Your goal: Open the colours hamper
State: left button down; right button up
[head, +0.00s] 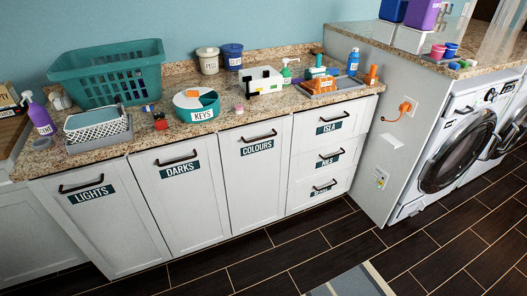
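The colours hamper (255,185) is a white cabinet front with a dark label reading COLOURS and a dark bar handle (259,137) near its top. It looks shut, flush with its neighbours. It stands between the darks hamper (187,213) and a stack of drawers. The lights hamper (110,235) is at the far left and also looks shut. Neither of my grippers shows in the head view.
A speckled counter (225,118) above holds a teal basket (108,75), a teal KEYS bowl (197,112) and several small items. Drawers (324,155) are to the right, then a washing machine (455,155). The dark tiled floor (270,262) in front is clear, with a grey mat (355,283) at the bottom.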

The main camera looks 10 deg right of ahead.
aim_at(255, 156)
jog(key=u, duration=0.5)
jog(key=i, duration=1.2)
jog(key=z, duration=0.1)
